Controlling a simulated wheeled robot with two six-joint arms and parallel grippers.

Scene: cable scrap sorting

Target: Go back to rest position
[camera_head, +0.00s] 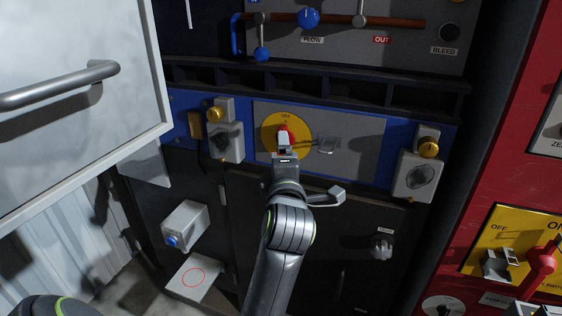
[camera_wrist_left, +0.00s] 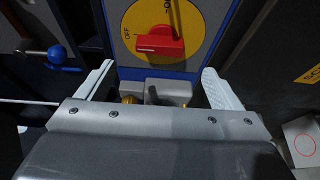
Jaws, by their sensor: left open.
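A red rotary switch (camera_head: 283,134) sits on a yellow disc (camera_head: 270,124) on the grey and blue panel. In the left wrist view the red switch (camera_wrist_left: 160,42) has its white mark on the side of the OFF label. My left gripper (camera_head: 286,150) is in front of the switch, and its tip overlaps it in the head view. In the left wrist view its two pale fingers are spread wide and nothing is between them. The switch shows beyond the fingers; contact cannot be told from the head view. My right gripper cannot be made out.
A white door with a grey handle (camera_head: 62,84) stands open at the left. Grey boxes with brass knobs (camera_head: 428,147) flank the panel. A ledge (camera_head: 320,82) runs above it, below blue valves (camera_head: 308,18). A red cabinet (camera_head: 507,150) stands at the right.

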